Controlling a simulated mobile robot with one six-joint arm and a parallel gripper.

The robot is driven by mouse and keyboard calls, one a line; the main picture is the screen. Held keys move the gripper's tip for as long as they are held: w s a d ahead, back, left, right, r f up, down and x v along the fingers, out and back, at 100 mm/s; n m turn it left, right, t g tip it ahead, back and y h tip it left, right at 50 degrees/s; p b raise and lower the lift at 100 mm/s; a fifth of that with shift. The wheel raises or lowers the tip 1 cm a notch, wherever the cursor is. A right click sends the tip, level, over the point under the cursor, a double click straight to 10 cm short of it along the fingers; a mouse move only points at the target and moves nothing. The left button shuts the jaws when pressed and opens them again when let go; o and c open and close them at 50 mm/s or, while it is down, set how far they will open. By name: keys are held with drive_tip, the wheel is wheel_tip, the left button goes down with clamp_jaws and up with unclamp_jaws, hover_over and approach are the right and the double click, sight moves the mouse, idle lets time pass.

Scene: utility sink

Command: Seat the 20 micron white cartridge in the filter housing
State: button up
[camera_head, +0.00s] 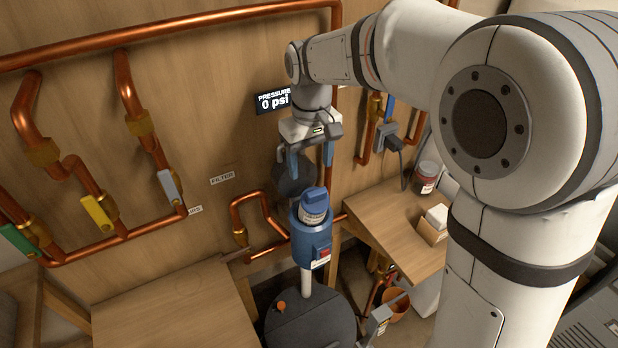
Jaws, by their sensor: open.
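A blue filter housing (311,240) stands upright on a pale post at the centre. A pale printed cylinder with a blue top (314,205) stands upright in its mouth. It may be the cartridge; its print is too small to read, and its lower part is hidden in the housing. My gripper (311,166) is above it, pointing down, with its two blue-tipped fingers apart. A gap shows between the fingers and the blue top, and I see nothing held between them.
A dark round part (294,177) is behind my gripper. Copper pipes with coloured valve handles line the wooden wall. A wooden shelf (396,232) on the right holds a jar (426,176) and a small white block (437,216). The left wooden bench (175,312) is clear.

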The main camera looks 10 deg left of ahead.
wheel_tip(320, 180, up, 5)
drive_tip(key=s+d+m+t, duration=0.25)
drive_tip(key=s+d, duration=0.35)
drive_tip(key=d, duration=0.7)
drive_tip(key=s+d+f+m+t, duration=0.1)
drive_tip(key=s+d+f+m, duration=0.3)
drive_tip(key=s+d, duration=0.5)
drive_tip(key=shift+s+f+m, duration=0.35)
drive_tip(key=shift+s+m, duration=0.1)
drive_tip(key=shift+s, duration=0.7)
drive_tip(key=shift+d+f, duration=0.1)
drive_tip(key=shift+f, duration=0.05)
